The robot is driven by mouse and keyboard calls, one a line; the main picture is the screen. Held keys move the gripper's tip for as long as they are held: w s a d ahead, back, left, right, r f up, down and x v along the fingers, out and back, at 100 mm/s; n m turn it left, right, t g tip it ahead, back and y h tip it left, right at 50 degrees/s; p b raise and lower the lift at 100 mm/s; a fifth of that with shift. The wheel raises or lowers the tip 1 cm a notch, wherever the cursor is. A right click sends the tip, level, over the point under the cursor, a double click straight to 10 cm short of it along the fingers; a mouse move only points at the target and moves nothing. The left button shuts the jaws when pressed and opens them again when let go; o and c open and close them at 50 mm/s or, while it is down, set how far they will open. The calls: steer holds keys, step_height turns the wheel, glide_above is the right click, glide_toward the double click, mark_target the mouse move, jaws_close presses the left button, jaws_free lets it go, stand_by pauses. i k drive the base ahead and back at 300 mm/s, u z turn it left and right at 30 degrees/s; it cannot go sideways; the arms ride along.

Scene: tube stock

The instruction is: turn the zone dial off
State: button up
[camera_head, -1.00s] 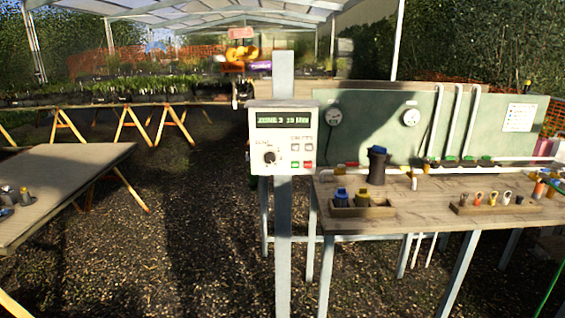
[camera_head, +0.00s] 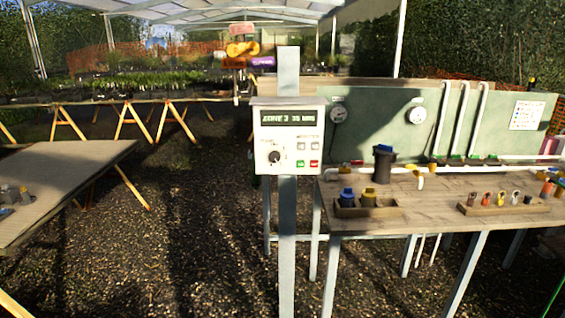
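The zone dial (camera_head: 274,157) is a round black knob on the lower left of a white control box (camera_head: 289,139). The box is fixed to a grey post (camera_head: 287,250) near the middle of the head view. Its display (camera_head: 288,117) is lit and seems to read "ZONE 3" with a minutes figure; the text is blurred. The dial's pointer mark is too small to read. My gripper does not show.
A wooden workbench (camera_head: 440,203) with a dark canister (camera_head: 383,163), small trays and pipework stands right of the post. Another table (camera_head: 70,185) stands at the left. Gravel ground (camera_head: 200,230) between them is clear.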

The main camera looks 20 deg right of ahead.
mark_target(274, 157)
steer(key=z, duration=0.15)
steer(key=k, duration=1.7)
steer(key=u, duration=0.7)
steer(key=i, duration=1.65)
steer(key=u, duration=0.1)
